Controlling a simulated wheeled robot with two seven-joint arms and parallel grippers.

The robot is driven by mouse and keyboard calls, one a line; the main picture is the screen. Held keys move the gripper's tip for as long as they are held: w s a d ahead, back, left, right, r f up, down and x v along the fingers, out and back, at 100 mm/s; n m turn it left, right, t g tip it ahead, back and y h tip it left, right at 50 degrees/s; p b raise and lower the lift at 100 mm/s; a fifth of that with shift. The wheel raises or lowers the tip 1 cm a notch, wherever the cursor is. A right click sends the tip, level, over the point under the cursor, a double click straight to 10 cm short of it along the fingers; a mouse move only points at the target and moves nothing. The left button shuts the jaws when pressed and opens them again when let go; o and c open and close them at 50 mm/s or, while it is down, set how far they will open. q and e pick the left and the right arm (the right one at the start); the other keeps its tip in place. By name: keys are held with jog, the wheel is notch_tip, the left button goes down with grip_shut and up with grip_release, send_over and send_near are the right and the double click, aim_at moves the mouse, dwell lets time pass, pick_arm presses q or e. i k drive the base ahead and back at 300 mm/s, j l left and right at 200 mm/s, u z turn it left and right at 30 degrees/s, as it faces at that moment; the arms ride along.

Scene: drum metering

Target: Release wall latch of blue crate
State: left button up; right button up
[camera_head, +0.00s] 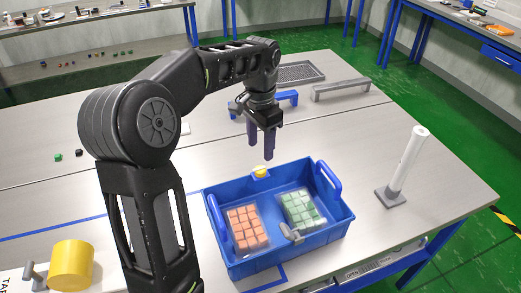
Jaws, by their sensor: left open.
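The blue crate (262,264) stands on the steel table, with raised handles at its left and right ends. A small yellow piece (260,172) sits at its far wall. A grey lever-like piece (291,234) shows by its near wall; I cannot tell which of these is the latch. Inside lie a pack of orange cubes (246,228) and a pack of green cubes (299,210). My left gripper (260,157) points down above the far wall, just over the yellow piece. Its fingers are apart, with nothing seen between them. My right gripper is not in view.
A white cylinder on a grey base (404,165) stands right of the crate. A yellow drum (71,265) is at the front left. Blue (277,99) and grey (341,90) bar stands and a dark tray (299,72) are behind. The table between crate and cylinder is clear.

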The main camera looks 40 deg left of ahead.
aim_at(289, 236)
jog(key=k+l, duration=0.8)
jog(key=l, duration=0.1)
